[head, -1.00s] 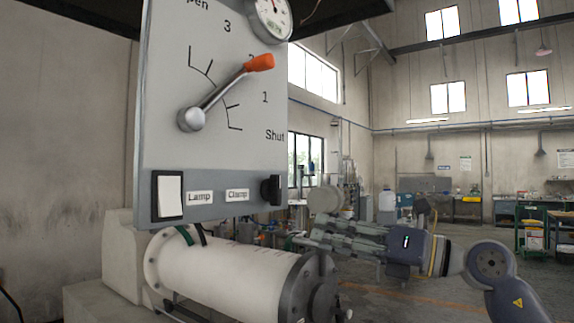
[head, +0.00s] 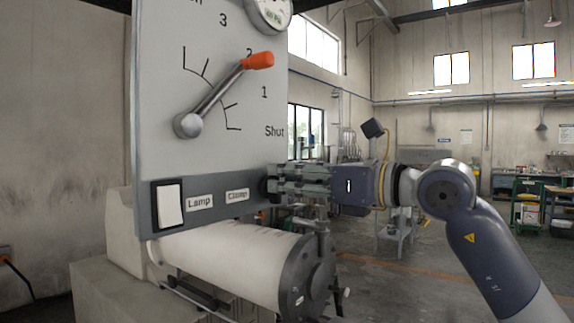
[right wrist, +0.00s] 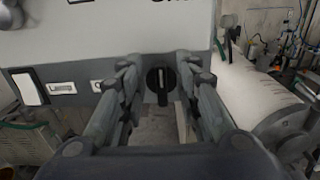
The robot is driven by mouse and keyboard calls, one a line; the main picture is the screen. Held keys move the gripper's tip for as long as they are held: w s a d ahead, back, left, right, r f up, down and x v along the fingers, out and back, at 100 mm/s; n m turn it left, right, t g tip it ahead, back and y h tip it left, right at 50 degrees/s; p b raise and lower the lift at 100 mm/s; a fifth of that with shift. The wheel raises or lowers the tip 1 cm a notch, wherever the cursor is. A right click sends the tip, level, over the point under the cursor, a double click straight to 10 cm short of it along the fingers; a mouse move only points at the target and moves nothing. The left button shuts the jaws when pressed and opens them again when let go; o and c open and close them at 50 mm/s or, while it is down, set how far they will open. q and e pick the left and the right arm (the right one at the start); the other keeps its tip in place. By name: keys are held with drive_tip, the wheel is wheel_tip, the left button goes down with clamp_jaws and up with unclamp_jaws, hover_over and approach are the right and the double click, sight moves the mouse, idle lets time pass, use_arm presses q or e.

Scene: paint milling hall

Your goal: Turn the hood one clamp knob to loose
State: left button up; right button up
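The clamp knob (right wrist: 154,88) is a black round knob with a raised bar, at the right end of the panel's lower strip, right of the "Clamp" label (head: 237,195). In the right wrist view its bar stands about upright. My right gripper (head: 273,184) is at the knob and mostly hides it in the head view. In the right wrist view its two fingers are spread, one on each side of the knob, with gaps showing; contact is not visible. My left gripper is not in view.
On the same panel are a white lamp switch (head: 170,204) and a lever with an orange grip (head: 258,61), pointing near 2. A white cylinder with a dark flange (head: 308,272) lies just below my right gripper.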

drive_tip(key=shift+w+a+f, duration=0.1)
drive_tip(key=shift+w+a, duration=0.25)
drive_tip(key=shift+w, duration=0.05)
clamp_jaws()
